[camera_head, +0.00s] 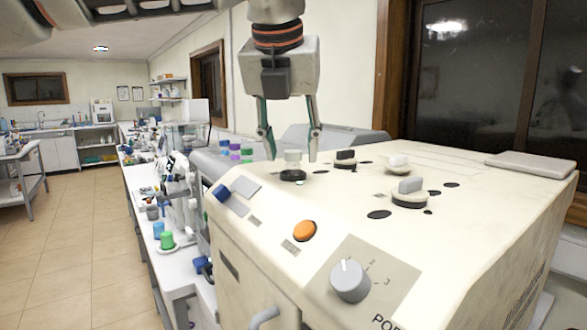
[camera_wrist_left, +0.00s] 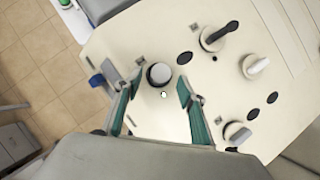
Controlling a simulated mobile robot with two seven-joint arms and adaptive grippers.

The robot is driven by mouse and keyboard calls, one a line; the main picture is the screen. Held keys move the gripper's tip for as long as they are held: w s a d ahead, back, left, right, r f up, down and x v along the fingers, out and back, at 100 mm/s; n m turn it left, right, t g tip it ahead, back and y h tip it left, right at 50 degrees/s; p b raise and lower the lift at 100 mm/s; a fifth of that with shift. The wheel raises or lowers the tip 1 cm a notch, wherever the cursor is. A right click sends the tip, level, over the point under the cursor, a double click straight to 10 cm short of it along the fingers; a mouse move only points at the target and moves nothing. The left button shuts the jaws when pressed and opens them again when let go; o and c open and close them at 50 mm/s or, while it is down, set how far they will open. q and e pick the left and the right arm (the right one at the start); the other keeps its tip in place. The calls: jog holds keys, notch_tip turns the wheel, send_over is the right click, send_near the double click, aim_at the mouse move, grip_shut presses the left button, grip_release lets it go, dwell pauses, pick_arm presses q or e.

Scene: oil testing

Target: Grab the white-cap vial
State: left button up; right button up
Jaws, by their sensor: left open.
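The white-cap vial (camera_head: 292,156) stands upright in a dark round socket on top of the cream machine (camera_head: 460,205). Its white round cap also shows in the wrist view (camera_wrist_left: 160,74). My left gripper (camera_head: 289,155) points down over it, open, with one green finger on each side of the cap. In the wrist view the cap lies between and slightly beyond the fingertips (camera_wrist_left: 161,86), with gaps on both sides. Its lower part is hidden in the socket. My right gripper is not in view.
Black (camera_head: 345,157), white (camera_head: 397,160) and grey (camera_head: 410,188) handled pieces stand right of the vial, among dark holes. An orange button (camera_head: 305,231) and a grey dial (camera_head: 350,280) are on the front slope. Purple and green caps (camera_head: 235,150) show behind, left of the gripper.

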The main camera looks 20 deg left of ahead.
aim_at(293, 172)
pick_arm(q)
jog(key=x, duration=0.2)
jog(key=shift+w+a+f, duration=0.1)
jog(key=shift+w+f, duration=0.1)
grip_shut()
